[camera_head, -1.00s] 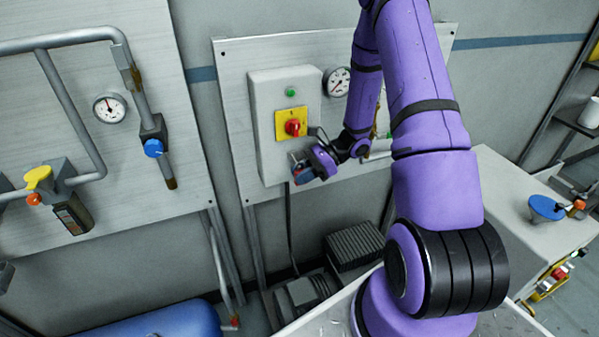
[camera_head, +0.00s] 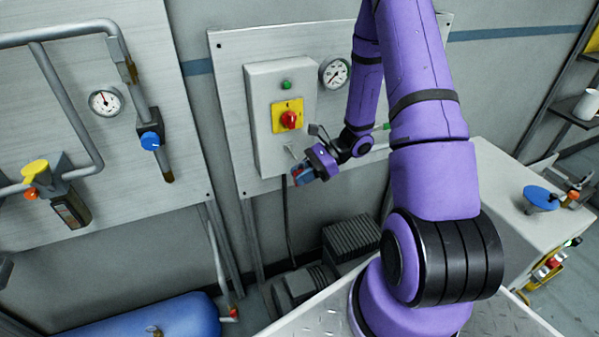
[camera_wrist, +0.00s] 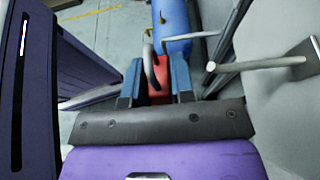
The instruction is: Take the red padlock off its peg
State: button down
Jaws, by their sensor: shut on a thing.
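My gripper (camera_head: 302,176) is in front of the grey switch box, below its red switch. In the wrist view its two blue-grey fingers (camera_wrist: 156,82) are shut on the red padlock (camera_wrist: 159,92), one on each side of the body. The padlock's grey shackle (camera_wrist: 149,66) stands up from the body. The metal peg (camera_wrist: 265,63) sticks out at the right of the wrist view, and the shackle is apart from it, with a gap between. In the head view the peg (camera_head: 290,151) shows on the box front, just above my gripper. The padlock is mostly hidden there.
The grey switch box (camera_head: 262,140) carries a red rotary switch (camera_head: 289,120) on a yellow plate. A gauge (camera_head: 335,73) is beside it. A motor (camera_head: 305,285) and a blue tank (camera_head: 175,322) are below. The space in front of the box's lower part looks free.

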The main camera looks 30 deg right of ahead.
jog(key=shift+s+a, duration=0.1)
jog(key=shift+s, duration=1.05)
jog(key=shift+s+f, duration=0.1)
